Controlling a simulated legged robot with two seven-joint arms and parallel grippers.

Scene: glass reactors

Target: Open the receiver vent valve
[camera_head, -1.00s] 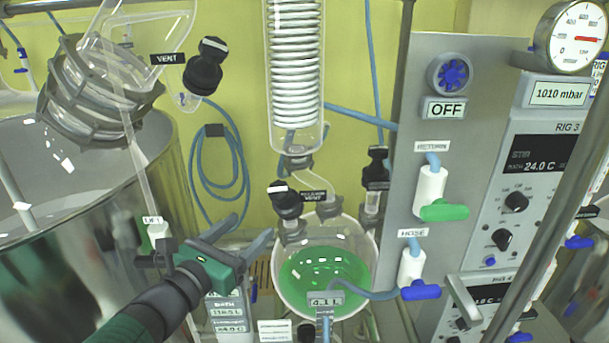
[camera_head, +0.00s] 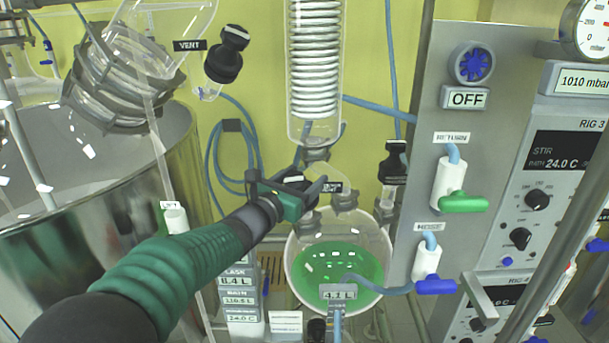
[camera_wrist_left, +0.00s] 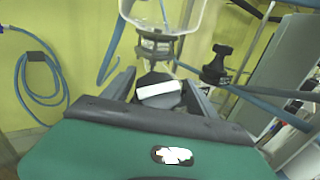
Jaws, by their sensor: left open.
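The receiver vent valve has a black knob with a white bar on top. In the head view it is mostly hidden behind my left gripper (camera_head: 308,183), close to its small black label (camera_head: 332,187). In the left wrist view the knob (camera_wrist_left: 158,91) sits between my two open fingers, its white bar lying nearly crosswise. Whether the fingers touch the knob I cannot tell. The receiver flask (camera_head: 340,240), holding green liquid, is just below the gripper. My right gripper is not in view.
A coiled glass condenser (camera_head: 315,70) hangs above the receiver. Another black valve (camera_head: 393,165) stands to the right, near the grey panel (camera_head: 415,210) with green and blue handles. A second vent knob (camera_head: 228,52) is at upper left, above the steel vessel (camera_head: 70,250).

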